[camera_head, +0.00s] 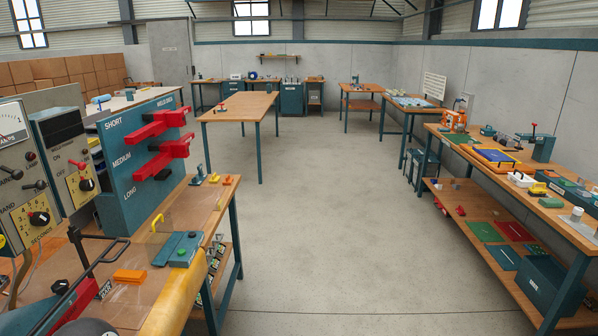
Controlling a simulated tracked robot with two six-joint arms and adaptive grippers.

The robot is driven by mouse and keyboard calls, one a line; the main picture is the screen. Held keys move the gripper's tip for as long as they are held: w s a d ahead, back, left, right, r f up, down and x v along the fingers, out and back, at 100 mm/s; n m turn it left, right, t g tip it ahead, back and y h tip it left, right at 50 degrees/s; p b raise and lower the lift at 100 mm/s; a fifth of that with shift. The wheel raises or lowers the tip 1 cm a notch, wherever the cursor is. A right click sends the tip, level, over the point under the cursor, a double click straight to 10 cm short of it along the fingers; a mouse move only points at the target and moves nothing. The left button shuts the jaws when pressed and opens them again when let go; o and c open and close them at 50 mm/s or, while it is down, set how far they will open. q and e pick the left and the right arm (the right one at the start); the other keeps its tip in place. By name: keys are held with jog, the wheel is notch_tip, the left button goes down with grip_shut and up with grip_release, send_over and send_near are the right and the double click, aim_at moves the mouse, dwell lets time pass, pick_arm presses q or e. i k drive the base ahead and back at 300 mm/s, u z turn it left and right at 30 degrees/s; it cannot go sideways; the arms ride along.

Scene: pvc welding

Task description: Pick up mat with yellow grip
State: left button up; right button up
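On the right bench, a blue mat with a yellow edge (496,156) lies flat near a green mat (457,139). I cannot tell for sure which of these is the named mat. Neither of my grippers shows in the head view.
The left bench carries a welding panel with red clamps (158,145), control boxes (64,150) and an orange block (130,276). The right bench (470,160) holds several tools. Open concrete floor (330,220) lies between. A wooden table (240,106) stands further back.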

aim_at(192, 209)
jog(key=i, duration=2.75)
jog(key=u, duration=0.6)
jog(key=i, duration=0.95)
jog(key=u, duration=0.25)
